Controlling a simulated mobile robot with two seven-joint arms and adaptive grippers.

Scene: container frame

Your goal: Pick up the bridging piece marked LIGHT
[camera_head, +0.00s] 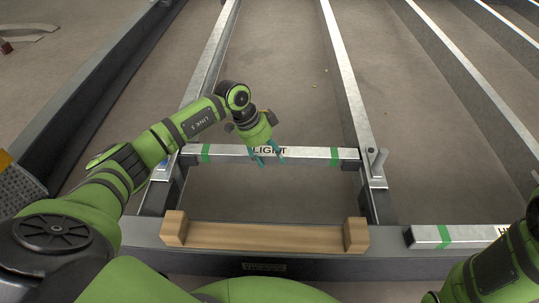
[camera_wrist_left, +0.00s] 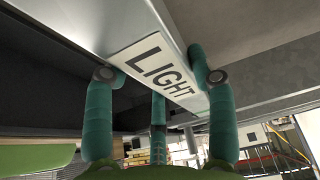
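The bridging piece marked LIGHT (camera_head: 222,151) is a pale metal bar with a green band near each end. It lies across two long rails in the head view. In the left wrist view its white LIGHT label (camera_wrist_left: 157,66) fills the upper middle. My left gripper (camera_head: 270,159) is at the middle of the bar, with its teal fingers spread apart. In the left wrist view the fingers (camera_wrist_left: 155,80) stand on either side of the label, and I cannot tell whether they touch the bar. The gripper partly hides the label in the head view. My right gripper is out of view.
A wooden piece with raised ends (camera_head: 265,236) lies on the front beam (camera_head: 300,265). Another metal bar with a green band (camera_head: 425,237) lies at the right, its marking partly hidden. An upright peg (camera_head: 377,162) stands beside the LIGHT bar's right end. Bare floor shows between the rails.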

